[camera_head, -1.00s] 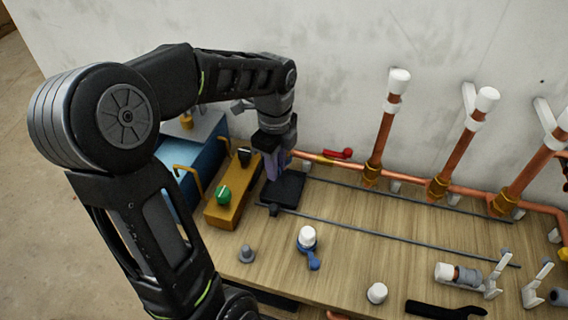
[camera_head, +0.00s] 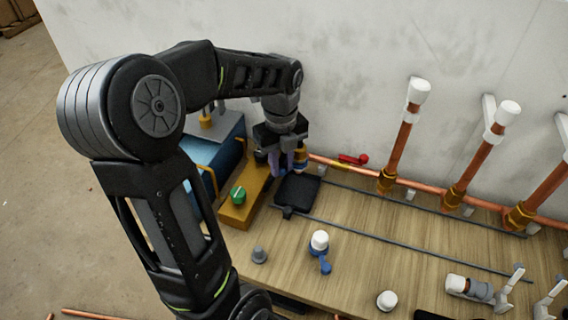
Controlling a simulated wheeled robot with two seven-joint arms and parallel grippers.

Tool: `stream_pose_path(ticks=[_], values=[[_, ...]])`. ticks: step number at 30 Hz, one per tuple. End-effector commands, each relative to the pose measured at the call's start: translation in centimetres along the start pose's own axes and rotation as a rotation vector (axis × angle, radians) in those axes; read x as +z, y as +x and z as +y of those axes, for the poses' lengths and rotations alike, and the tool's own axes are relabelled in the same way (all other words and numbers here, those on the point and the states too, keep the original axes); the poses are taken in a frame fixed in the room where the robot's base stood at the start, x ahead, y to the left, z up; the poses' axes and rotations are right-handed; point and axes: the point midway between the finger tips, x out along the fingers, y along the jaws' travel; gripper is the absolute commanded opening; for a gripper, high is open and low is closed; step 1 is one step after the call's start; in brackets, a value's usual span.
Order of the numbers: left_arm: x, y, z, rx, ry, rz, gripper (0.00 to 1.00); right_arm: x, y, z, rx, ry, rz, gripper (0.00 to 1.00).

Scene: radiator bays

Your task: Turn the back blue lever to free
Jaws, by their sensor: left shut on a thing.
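My left gripper (camera_head: 283,168) points down by the wall, behind the dark pad and beside the ochre box. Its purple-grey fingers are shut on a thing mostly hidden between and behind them. A bit of blue and gold, apparently the back blue lever (camera_head: 301,166), shows at the right finger. Which way that lever points cannot be told. The front blue lever (camera_head: 324,263) hangs from a white-capped fitting (camera_head: 319,240) on the bench, pointing toward the front. My right gripper is not in view.
The ochre box (camera_head: 239,211) with a green knob (camera_head: 238,195) and a blue case stand left of the gripper. A black pad (camera_head: 297,192) lies in front. Copper risers (camera_head: 402,140) and a red lever (camera_head: 353,160) are to the right.

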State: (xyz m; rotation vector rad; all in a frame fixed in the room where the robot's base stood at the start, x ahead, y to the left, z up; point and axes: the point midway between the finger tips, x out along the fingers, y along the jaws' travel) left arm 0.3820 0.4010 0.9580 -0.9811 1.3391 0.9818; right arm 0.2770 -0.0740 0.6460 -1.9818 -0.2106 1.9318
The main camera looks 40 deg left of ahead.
Motion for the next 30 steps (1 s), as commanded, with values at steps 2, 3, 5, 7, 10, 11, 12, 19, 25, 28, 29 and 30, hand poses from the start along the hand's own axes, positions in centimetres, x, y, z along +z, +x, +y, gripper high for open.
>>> stream_pose_path(ticks=[2, 3, 5, 7, 10, 11, 12, 19, 25, 28, 29, 30], values=[[0.24, -0.16, -0.05, -0.003, 0.026, -0.002, 0.00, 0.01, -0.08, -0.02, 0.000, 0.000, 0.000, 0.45], [0.31, -0.16, -0.04, -0.003, 0.037, -0.003, 0.00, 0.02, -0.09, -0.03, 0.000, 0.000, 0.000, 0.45], [0.41, -0.16, -0.02, -0.004, 0.054, -0.003, 0.00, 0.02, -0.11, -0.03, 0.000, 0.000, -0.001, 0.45], [0.51, -0.16, -0.01, -0.004, 0.067, -0.003, 0.00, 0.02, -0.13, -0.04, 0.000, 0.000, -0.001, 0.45], [0.60, -0.16, 0.01, -0.004, 0.082, -0.003, 0.00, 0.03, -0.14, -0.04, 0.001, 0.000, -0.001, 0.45], [0.62, -0.16, 0.01, -0.004, 0.085, -0.003, 0.00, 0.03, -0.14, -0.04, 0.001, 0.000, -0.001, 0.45], [0.64, -0.16, 0.01, -0.004, 0.088, -0.003, 0.00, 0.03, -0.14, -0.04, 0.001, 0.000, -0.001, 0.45], [0.69, -0.16, 0.02, -0.004, 0.094, -0.004, 0.00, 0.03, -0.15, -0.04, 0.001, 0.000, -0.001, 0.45], [0.70, -0.16, 0.02, -0.004, 0.094, -0.004, 0.22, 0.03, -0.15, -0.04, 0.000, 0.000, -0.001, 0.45], [0.68, -0.14, 0.03, -0.003, 0.094, -0.004, 0.30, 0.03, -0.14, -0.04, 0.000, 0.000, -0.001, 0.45], [0.67, -0.12, 0.04, -0.003, 0.093, -0.003, 0.31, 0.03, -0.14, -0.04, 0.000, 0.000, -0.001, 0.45], [0.65, -0.11, 0.05, -0.003, 0.093, -0.003, 0.31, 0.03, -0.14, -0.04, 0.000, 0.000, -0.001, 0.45]])
